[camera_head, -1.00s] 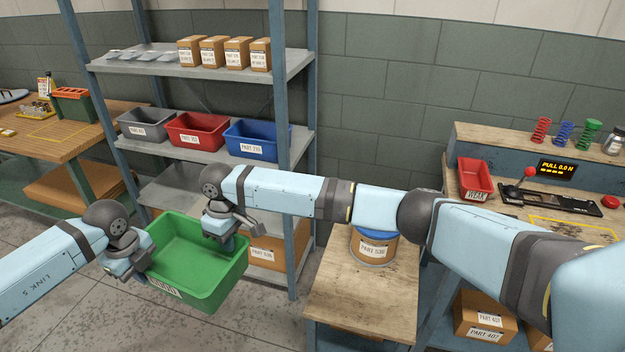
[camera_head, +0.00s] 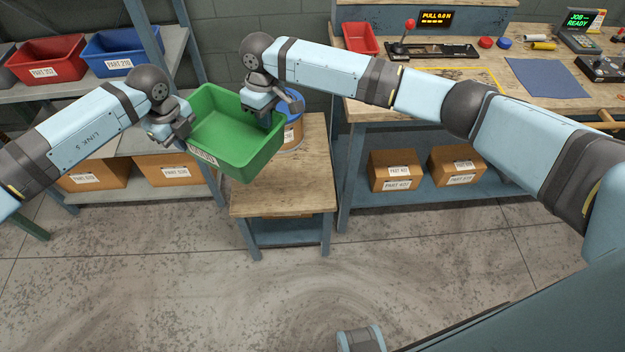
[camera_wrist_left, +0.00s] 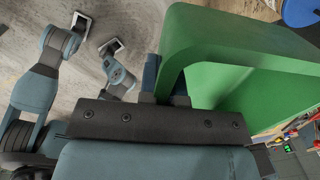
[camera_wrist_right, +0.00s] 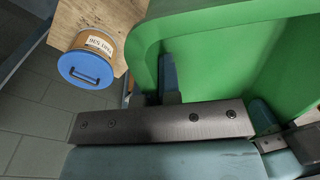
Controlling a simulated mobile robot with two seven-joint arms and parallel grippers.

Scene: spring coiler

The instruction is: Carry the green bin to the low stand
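The green bin (camera_head: 238,152) is up in the air between my two arms, looking empty and slightly tilted in the head view. My left gripper (camera_head: 184,124) is shut on its left wall and my right gripper (camera_head: 272,110) on its right wall. The bin wall also shows at the fingers in the left wrist view (camera_wrist_left: 240,50) and the right wrist view (camera_wrist_right: 220,60). The low stand (camera_head: 290,190), with a wooden top and blue-grey frame, is behind and below the bin, which covers its left part in the head view.
A round tub (camera_wrist_right: 95,60) with a blue lid occupies the back of the stand top; its front is bare. A shelf rack (camera_head: 155,140) with bins and boxes stands left. A workbench (camera_head: 400,115) stands right, with boxes underneath. The floor in front is clear.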

